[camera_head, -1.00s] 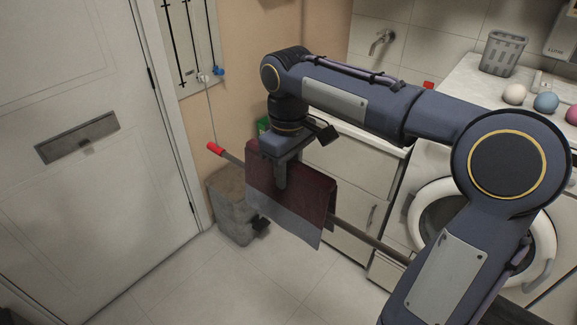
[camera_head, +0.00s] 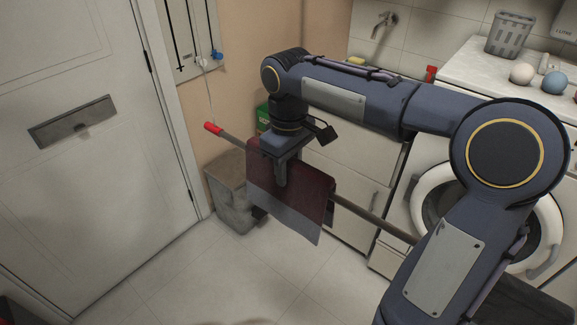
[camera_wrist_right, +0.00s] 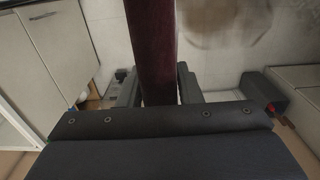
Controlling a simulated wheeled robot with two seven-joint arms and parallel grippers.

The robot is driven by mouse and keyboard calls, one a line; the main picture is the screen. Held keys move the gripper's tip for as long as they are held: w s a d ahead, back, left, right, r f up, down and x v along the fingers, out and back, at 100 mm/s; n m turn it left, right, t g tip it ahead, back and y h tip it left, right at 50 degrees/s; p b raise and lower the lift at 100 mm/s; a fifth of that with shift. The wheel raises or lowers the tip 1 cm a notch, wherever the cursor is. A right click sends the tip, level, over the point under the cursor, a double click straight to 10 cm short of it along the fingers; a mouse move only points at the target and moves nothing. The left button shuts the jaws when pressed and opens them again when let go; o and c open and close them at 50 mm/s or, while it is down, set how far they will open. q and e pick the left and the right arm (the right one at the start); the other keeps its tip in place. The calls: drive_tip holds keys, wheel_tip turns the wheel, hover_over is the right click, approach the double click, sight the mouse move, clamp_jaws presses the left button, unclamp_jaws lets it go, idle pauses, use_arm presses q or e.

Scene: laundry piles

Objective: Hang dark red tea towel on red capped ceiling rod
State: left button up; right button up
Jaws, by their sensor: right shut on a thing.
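The dark red tea towel (camera_head: 305,187) has a grey lower band and hangs across the red-capped rod (camera_head: 375,222) in the head view. The rod's red cap (camera_head: 213,128) is at its upper left end, and the towel covers the rod's middle. My right gripper (camera_head: 281,184) points down and is shut on the towel near its upper part. In the right wrist view the towel (camera_wrist_right: 152,45) is a dark red strip running up from between my right fingers (camera_wrist_right: 158,96). Whether it rests on the rod is hidden. My left gripper is not in view.
A cord runs up from the capped end to a wall panel (camera_head: 195,30). A grey bin (camera_head: 232,195) stands on the floor behind the rod. A washing machine (camera_head: 400,205) and counter (camera_head: 468,72) are at right. A white door (camera_head: 75,190) is at left, with clear floor between.

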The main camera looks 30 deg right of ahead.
drive_tip(key=o, duration=1.1)
wheel_tip(320, 180, up, 8)
drive_tip(key=shift+f+p, duration=0.1)
drive_tip(key=shift+p, duration=0.3)
drive_tip(key=shift+a, duration=0.1)
